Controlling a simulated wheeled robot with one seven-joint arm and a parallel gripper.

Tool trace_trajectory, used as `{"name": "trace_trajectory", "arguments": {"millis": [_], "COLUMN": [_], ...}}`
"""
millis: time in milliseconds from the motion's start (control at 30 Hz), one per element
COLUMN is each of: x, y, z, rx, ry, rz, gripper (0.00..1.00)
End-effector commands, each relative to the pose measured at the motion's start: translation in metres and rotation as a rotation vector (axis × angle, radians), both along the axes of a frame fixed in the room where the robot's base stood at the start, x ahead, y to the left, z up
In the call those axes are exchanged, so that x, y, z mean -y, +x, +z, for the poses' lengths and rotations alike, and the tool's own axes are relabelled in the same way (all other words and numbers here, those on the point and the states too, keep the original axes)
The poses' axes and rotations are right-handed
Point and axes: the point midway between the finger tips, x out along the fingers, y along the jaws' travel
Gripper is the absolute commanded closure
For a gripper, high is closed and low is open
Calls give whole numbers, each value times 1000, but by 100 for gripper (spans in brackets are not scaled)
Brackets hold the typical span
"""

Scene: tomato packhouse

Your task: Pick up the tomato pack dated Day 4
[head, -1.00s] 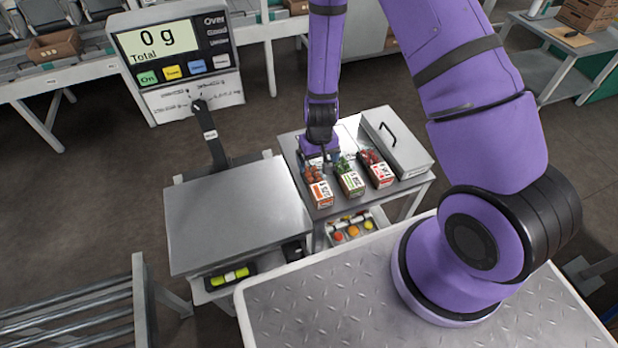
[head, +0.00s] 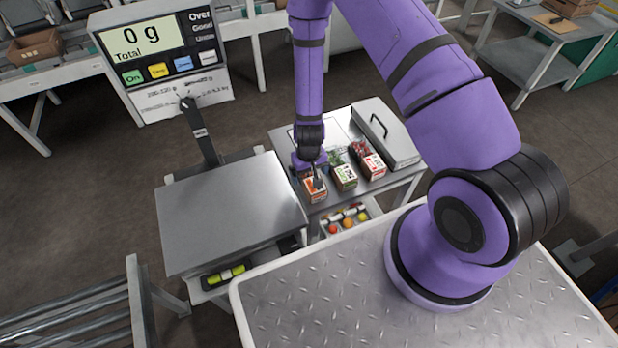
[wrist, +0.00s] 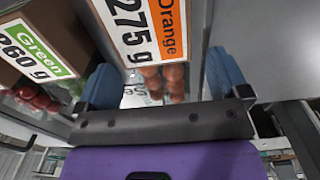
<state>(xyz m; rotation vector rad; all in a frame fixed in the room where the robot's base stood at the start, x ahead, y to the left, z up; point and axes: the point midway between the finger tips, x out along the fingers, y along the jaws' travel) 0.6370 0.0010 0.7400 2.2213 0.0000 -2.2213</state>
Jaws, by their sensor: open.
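Three tomato packs stand in a row on a metal side table (head: 330,116). They are the orange-label pack (head: 314,196), the green-label pack (head: 345,178) and the red-label pack (head: 373,166). My gripper (head: 316,180) is at the orange-label pack and partly covers it. In the wrist view my open gripper (wrist: 163,82) has its blue fingers apart, with the orange pack's tomatoes (wrist: 163,80) between them. Its label (wrist: 148,28) reads "Orange" and "275 g". The green pack's label (wrist: 38,50) reads "Green" and "260 g". I can read no day on any pack.
A scale with a bare steel plate (head: 230,212) stands left of the packs, its display (head: 142,40) at 0 g. A lidded metal box (head: 386,130) with a handle stands right of the packs. A bin of colored items (head: 345,220) is below the table.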

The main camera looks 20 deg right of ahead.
Motion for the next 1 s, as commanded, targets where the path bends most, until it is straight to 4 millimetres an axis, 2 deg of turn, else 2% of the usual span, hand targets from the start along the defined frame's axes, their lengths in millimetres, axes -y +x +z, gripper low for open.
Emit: {"name": "trace_trajectory", "arguments": {"millis": [200,567,833,1000], "x": [1,1,1,1], "y": [2,2,2,2], "z": [-26,-33,-32,-32], "rx": [-1,0,0,0], "ry": [0,0,0,0], "rz": [-1,-1,0,0], "gripper": [6,6,68,68]}}
